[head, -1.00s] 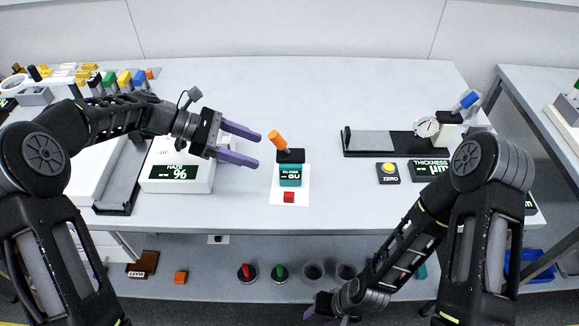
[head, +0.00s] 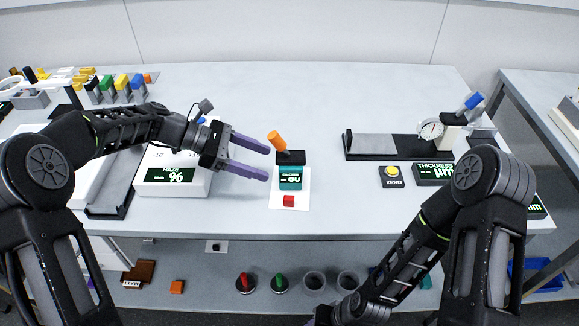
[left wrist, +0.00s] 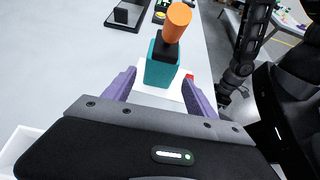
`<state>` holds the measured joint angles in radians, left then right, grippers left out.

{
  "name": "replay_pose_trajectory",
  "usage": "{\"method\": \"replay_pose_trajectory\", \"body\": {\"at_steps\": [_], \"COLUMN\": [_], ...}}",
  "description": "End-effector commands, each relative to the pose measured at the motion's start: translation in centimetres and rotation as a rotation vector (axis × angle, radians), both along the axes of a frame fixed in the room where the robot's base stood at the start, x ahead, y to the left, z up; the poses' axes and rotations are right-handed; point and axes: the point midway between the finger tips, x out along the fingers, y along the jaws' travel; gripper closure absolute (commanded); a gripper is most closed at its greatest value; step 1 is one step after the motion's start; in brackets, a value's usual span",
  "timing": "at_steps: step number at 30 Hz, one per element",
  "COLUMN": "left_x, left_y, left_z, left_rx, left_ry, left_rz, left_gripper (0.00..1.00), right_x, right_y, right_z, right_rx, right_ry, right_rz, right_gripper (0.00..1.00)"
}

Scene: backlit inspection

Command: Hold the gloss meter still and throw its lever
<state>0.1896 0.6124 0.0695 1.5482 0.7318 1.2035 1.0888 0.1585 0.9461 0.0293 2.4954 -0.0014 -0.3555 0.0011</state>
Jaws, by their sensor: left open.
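The gloss meter (head: 290,176) is a small teal block with a black top and a lit display, upright on a white sheet. Its orange lever (head: 274,141) leans up and to the left in the head view. My left gripper (head: 267,163) is open and empty, just left of the meter, fingers pointing at it. In the left wrist view the meter (left wrist: 161,70) stands ahead, between the lines of the two purple fingers (left wrist: 160,82), with the orange lever (left wrist: 177,22) above. My right gripper is almost wholly cut off at the bottom edge of the head view.
A haze meter (head: 150,176) lies under my left forearm. The yellow zero button (head: 392,172) and a thickness gauge (head: 432,130) stand to the right. The table behind the meter is clear.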

Motion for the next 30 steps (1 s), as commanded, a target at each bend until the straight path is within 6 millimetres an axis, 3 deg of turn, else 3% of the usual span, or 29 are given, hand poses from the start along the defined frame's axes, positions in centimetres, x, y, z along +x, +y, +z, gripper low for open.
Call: {"method": "replay_pose_trajectory", "body": {"at_steps": [7,15,28,30], "left_x": [-0.1,-0.1,0.0,0.0], "left_y": [-3.4,-6.0,-6.6,-6.6], "left_z": [-2.3,-3.3,-3.6,-3.6], "left_rx": [-0.001,-0.001,0.0,0.0], "left_ry": [0.001,0.002,0.001,0.001], "left_rz": [-0.003,-0.001,0.0,0.0], "left_gripper": [0.35,0.35,0.35,0.39], "right_x": [0.0,0.0,0.0,0.0], "right_y": [0.0,0.0,0.0,0.0], "right_z": [-2.7,-2.5,-2.5,-2.5], "right_rx": [0.0,0.0,0.0,0.0], "right_ry": [-0.002,-0.002,-0.002,-0.002], "right_rz": [-0.001,-0.001,-0.001,-0.001], "right_gripper": [0.64,0.64,0.64,0.64]}}
